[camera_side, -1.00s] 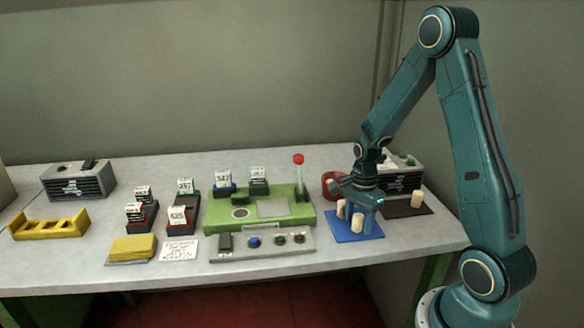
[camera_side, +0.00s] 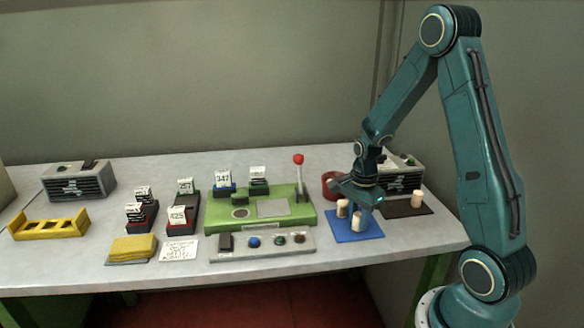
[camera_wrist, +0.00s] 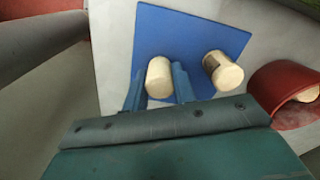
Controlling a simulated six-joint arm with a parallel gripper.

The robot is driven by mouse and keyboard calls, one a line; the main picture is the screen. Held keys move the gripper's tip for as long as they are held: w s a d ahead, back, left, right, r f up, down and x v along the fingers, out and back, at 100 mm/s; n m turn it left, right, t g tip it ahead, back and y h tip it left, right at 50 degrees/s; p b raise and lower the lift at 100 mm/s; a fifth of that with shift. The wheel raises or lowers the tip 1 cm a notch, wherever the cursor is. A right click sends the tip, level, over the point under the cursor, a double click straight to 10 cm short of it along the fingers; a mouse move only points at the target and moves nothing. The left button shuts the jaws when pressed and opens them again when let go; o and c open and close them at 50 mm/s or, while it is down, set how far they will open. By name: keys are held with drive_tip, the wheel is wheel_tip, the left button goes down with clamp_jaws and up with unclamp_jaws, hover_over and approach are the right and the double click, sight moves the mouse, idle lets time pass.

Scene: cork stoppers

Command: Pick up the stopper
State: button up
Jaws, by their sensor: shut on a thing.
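My gripper (camera_wrist: 158,88) is shut on a pale cork stopper (camera_wrist: 159,76), with one blue finger on each side of it. In the side view my gripper (camera_side: 358,207) is over the blue mat (camera_side: 345,236), and the held stopper (camera_side: 357,223) shows below it. I cannot tell whether this stopper touches the mat. A second stopper (camera_wrist: 222,70) with a dark band is beside it on the blue mat, apart from the fingers, and it also shows in the side view (camera_side: 341,208).
A red round holder (camera_wrist: 275,88) with a pale stopper end in it stands close by. Another stopper (camera_side: 417,199) stands on a dark mat (camera_side: 400,208) at right. A green board (camera_side: 225,218) with a red-knobbed lever (camera_side: 299,160) lies to the left.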

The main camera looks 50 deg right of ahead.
sight(359, 215)
wheel_tip(359, 215, up, 20)
drive_tip(key=shift+f, duration=0.15)
idle(0.5)
idle(0.5)
drive_tip(key=w+a+r, duration=0.2)
drive_tip(key=w, duration=0.6)
drive_tip(key=w+a+r, duration=0.1)
drive_tip(key=w+a, duration=0.2)
drive_tip(key=w, duration=0.5)
drive_tip(key=w+a, duration=1.1)
drive_tip(key=shift+a+r, duration=0.15)
drive_tip(key=shift+r, duration=0.15)
drive_tip(key=shift+f, duration=0.1)
wheel_tip(359, 215, down, 16)
drive_tip(key=shift+r, duration=0.2)
drive_tip(key=shift+f, duration=0.1)
